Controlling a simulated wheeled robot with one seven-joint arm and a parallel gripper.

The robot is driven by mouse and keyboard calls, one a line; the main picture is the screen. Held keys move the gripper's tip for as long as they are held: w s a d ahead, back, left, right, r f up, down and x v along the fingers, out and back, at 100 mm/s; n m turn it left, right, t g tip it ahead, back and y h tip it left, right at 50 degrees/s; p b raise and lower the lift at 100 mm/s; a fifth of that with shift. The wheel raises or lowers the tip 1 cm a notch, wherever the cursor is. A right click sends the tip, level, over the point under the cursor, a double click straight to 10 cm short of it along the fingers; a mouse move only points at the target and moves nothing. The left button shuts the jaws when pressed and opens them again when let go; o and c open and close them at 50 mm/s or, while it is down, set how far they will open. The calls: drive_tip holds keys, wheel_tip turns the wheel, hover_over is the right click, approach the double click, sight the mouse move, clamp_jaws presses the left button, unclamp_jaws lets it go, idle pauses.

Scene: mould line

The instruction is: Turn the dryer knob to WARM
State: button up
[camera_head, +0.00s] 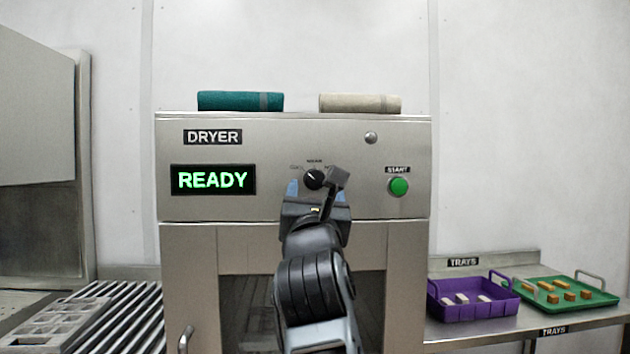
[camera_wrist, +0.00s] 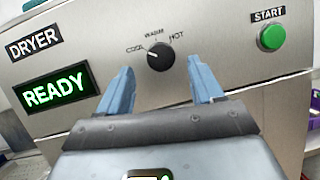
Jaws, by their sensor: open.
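The dryer knob (camera_head: 314,179) is a round black dial on the steel dryer front. It also shows in the wrist view (camera_wrist: 160,57), under an arc of labels reading COOL, WARM and HOT. Its pale pointer mark is small and appears to lean to the left, toward COOL. My gripper (camera_wrist: 160,70) is open, with one blue finger to the left of the knob and one to the right. In the head view my gripper (camera_head: 317,192) is just below the knob and hides part of the panel. The fingers do not appear to touch the knob.
A green READY display (camera_head: 213,180) is left of the knob, and a green START button (camera_head: 398,186) right. Two rolled cloths lie on the dryer. A purple tray (camera_head: 470,309) and a green tray (camera_head: 590,303) stand on the right bench; a roller conveyor (camera_head: 125,315) is left.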

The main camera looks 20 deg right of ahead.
sight(315, 181)
drive_tip(key=shift+x, duration=1.85)
drive_tip(key=shift+c, duration=0.5)
drive_tip(key=c, duration=0.9)
drive_tip(key=shift+c, duration=0.2)
